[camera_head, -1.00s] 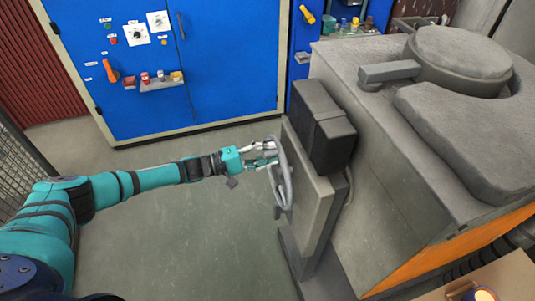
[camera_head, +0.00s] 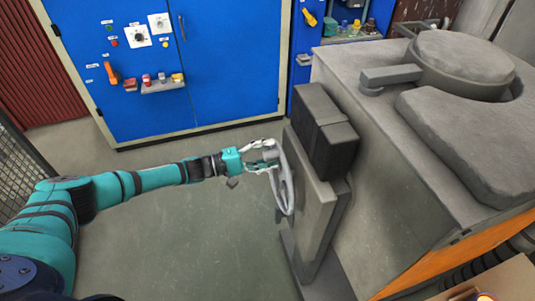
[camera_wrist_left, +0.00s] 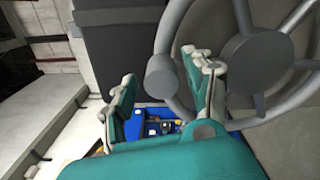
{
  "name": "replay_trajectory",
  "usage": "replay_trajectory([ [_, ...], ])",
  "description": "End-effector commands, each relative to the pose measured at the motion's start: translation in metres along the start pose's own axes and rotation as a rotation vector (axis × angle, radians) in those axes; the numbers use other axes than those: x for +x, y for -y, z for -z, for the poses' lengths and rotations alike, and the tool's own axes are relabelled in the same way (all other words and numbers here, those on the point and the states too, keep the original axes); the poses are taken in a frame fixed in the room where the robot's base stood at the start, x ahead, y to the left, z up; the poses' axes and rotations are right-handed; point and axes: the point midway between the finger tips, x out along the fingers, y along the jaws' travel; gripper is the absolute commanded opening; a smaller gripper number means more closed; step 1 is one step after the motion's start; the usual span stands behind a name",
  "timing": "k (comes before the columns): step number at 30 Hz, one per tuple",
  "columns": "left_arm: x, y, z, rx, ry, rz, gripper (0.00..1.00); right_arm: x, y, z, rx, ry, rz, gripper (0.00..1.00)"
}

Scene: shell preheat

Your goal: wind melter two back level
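The grey melter (camera_head: 390,160) stands at the right in the head view, with a round lid (camera_head: 465,55) on top. A grey handwheel (camera_head: 287,185) is on the left face of the pedestal (camera_head: 315,215) beside it. The wheel's spokes and hub (camera_wrist_left: 262,62) show large in the left wrist view. My left gripper (camera_head: 272,156) is at the upper part of the wheel rim. In the wrist view its two fingers (camera_wrist_left: 160,92) are spread apart, with the wheel's round knob (camera_wrist_left: 161,75) seen in the gap, apparently touching neither. My right gripper is not in view.
A blue cabinet (camera_head: 235,60) with knobs, buttons and a small shelf stands at the back. A black box (camera_head: 328,140) sits above the pedestal. A fence (camera_head: 20,175) is at the left. The floor (camera_head: 190,240) between is clear. A board (camera_head: 510,280) shows at bottom right.

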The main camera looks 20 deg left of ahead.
Motion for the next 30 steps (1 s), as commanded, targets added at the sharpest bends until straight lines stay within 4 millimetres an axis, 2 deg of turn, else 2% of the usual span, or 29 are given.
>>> replay_trajectory([
  [6, -0.001, 0.002, -0.001, -0.001, 0.002, 0.003, 0.53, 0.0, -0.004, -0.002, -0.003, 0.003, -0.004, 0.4],
  [10, -0.012, 0.003, -0.001, -0.002, 0.001, 0.004, 0.53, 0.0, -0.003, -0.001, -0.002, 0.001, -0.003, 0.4],
  [21, -0.088, 0.002, 0.001, -0.001, 0.0, 0.004, 0.53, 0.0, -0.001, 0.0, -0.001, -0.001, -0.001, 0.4],
  [25, -0.107, 0.002, 0.001, -0.002, 0.0, 0.003, 0.53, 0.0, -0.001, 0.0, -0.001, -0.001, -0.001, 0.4],
  [30, -0.119, 0.001, 0.001, -0.001, 0.001, 0.0, 0.53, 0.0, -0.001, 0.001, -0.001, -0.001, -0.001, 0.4],
])
